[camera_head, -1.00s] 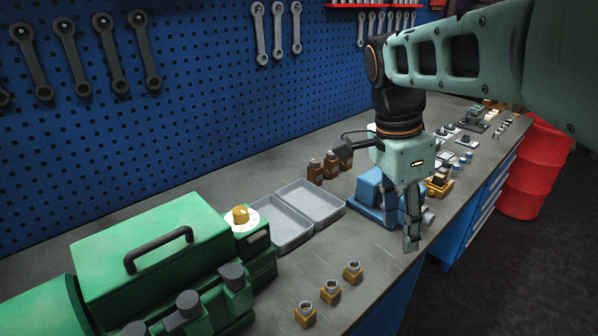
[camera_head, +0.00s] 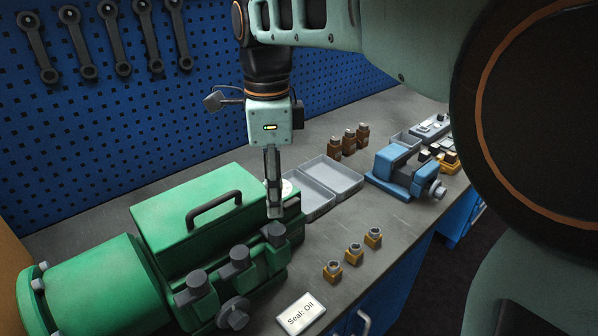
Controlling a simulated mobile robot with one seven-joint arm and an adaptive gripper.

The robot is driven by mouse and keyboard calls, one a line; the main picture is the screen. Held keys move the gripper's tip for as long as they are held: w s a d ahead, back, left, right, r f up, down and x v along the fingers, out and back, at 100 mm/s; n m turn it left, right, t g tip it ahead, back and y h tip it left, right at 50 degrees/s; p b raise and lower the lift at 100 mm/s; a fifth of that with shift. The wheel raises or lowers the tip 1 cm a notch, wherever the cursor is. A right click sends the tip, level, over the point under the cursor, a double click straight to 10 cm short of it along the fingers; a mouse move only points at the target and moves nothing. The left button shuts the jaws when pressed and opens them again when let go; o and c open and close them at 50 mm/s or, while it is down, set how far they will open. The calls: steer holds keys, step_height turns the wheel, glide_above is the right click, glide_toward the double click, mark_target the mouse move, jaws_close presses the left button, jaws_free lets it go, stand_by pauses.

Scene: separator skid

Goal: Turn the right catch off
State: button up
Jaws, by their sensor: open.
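The green separator (camera_head: 165,225) lies on the workbench at the left, with a black handle on its lid. Along its front is a row of dark grey catches: a left one (camera_head: 196,287), a middle one (camera_head: 235,260) and the right catch (camera_head: 276,235). My gripper (camera_head: 274,212) points down just above and behind the right catch in the picture; I cannot tell whether they touch. Its fingers show edge-on, open, with nothing seen between them. They hide part of a white dial (camera_head: 289,189) at the separator's right end.
Grey trays (camera_head: 335,177) and a blue vise (camera_head: 400,170) stand to the right. Several small brown-yellow fittings, such as the nearest one (camera_head: 332,271), stand along the front. A card reading "Seal: Oil" (camera_head: 301,313) lies at the bench edge. A handwheel (camera_head: 234,312) sticks out in front.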

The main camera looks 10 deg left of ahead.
mark_target(276, 229)
step_height(276, 229, down, 9)
stand_by(0.3)
steer(key=shift+c, duration=0.4)
steer(key=c, duration=1.1)
